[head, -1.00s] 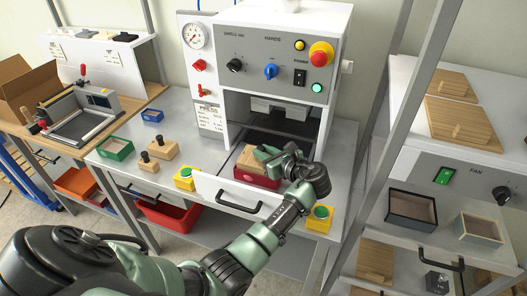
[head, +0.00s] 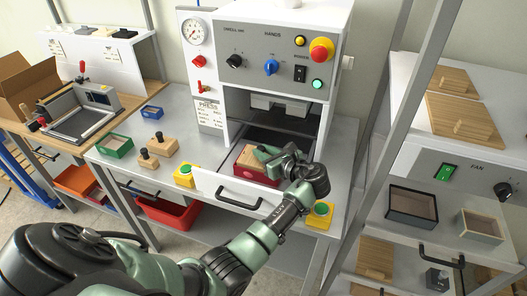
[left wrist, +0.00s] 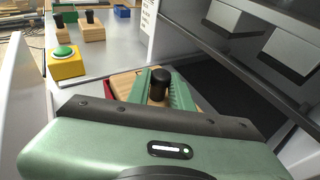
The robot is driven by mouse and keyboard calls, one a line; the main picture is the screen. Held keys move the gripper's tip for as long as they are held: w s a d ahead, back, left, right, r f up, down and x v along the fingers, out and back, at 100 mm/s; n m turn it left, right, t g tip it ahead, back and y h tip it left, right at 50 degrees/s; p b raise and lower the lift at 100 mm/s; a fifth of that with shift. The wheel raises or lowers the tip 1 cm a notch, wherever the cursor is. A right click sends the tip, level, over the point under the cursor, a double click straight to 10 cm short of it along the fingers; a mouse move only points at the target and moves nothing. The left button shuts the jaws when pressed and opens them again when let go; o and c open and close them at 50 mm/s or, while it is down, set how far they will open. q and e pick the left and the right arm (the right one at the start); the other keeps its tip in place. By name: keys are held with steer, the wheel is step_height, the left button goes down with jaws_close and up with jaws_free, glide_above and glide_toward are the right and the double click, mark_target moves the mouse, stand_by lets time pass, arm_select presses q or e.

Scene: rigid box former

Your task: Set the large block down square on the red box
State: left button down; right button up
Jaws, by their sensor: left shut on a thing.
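The large block (head: 246,157) is light wood with a black knob (left wrist: 158,84). My left gripper (head: 268,153) is shut on the knob; its green fingers flank it in the left wrist view (left wrist: 160,88). The red box (head: 257,175) is in the open drawer of the press, directly below the block. A strip of its red rim (left wrist: 109,90) shows beside the block in the left wrist view. The block looks roughly aligned over the box, but I cannot tell whether it fully rests on it. My gripper hides its right part. My right gripper is not in view.
The white drawer front (head: 232,190) stands just in front of the box, between yellow button boxes left (head: 186,177) and right (head: 318,216). The press housing (head: 272,62) rises behind. Two smaller knobbed blocks (head: 164,147) stand on the table at left.

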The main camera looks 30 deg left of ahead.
arm_select(q)
steer(key=shift+f, duration=0.3)
steer(key=c, duration=1.2)
jaws_free()
steer(key=shift+o, duration=0.2)
steer(key=shift+f, duration=0.1)
steer(key=b+v, duration=0.1)
steer(key=v, duration=0.7)
